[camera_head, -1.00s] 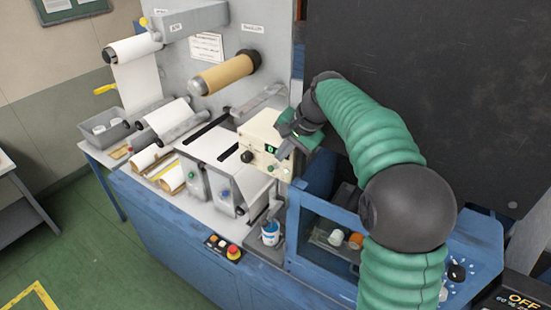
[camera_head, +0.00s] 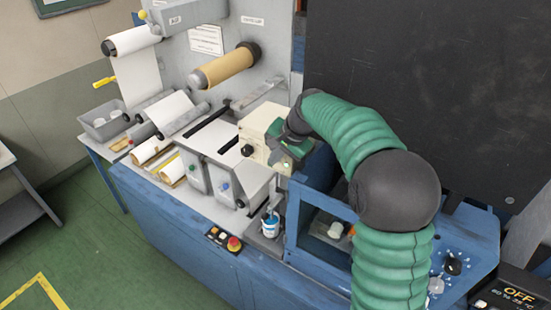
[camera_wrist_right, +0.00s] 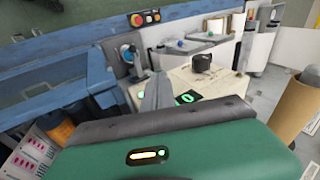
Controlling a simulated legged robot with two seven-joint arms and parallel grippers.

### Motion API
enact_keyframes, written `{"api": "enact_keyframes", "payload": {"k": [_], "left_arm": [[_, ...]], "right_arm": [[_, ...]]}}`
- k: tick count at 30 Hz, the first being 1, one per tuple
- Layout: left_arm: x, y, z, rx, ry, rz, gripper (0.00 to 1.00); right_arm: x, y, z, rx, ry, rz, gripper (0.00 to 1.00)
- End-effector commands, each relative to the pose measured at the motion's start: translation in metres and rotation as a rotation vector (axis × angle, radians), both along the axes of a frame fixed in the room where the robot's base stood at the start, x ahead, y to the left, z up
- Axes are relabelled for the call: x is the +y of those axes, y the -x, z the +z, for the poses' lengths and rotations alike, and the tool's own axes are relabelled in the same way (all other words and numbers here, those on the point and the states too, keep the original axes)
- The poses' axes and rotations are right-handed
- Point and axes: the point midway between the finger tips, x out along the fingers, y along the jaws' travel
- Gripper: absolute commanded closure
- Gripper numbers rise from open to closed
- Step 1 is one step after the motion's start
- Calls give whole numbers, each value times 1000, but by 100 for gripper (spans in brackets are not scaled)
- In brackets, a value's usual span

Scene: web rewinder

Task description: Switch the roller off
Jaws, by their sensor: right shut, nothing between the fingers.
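A cream control box (camera_head: 256,124) stands on the machine's bench, with a black knob (camera_head: 247,151) on its front. In the right wrist view the box face (camera_wrist_right: 185,80) shows the knob (camera_wrist_right: 201,62) and a dark display with a green 0 (camera_wrist_right: 187,98). My right gripper (camera_head: 280,157) is shut and empty at the right part of the box front, covering the display in the head view. Its grey fingers (camera_wrist_right: 157,92) lie beside the display in the wrist view; I cannot tell whether they touch. Any switch there is hidden. My left gripper is out of view.
A brown roll (camera_head: 226,68) and a white roll (camera_head: 133,40) are on the upright panel. A blue frame (camera_head: 300,235) and dark panel (camera_head: 430,90) flank my right arm.

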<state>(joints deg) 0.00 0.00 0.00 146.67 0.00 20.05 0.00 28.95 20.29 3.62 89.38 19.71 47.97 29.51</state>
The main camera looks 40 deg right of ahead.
Motion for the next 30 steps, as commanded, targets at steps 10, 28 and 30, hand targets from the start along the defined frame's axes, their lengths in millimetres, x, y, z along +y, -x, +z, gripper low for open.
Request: {"api": "enact_keyframes", "payload": {"k": [10,28,30], "left_arm": [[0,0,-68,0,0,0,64],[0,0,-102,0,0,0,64],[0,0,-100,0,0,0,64]], "right_arm": [[12,4,-22,-94,221,6,100],[17,7,-20,-172,415,0,100],[17,7,-17,-172,415,0,100]]}}
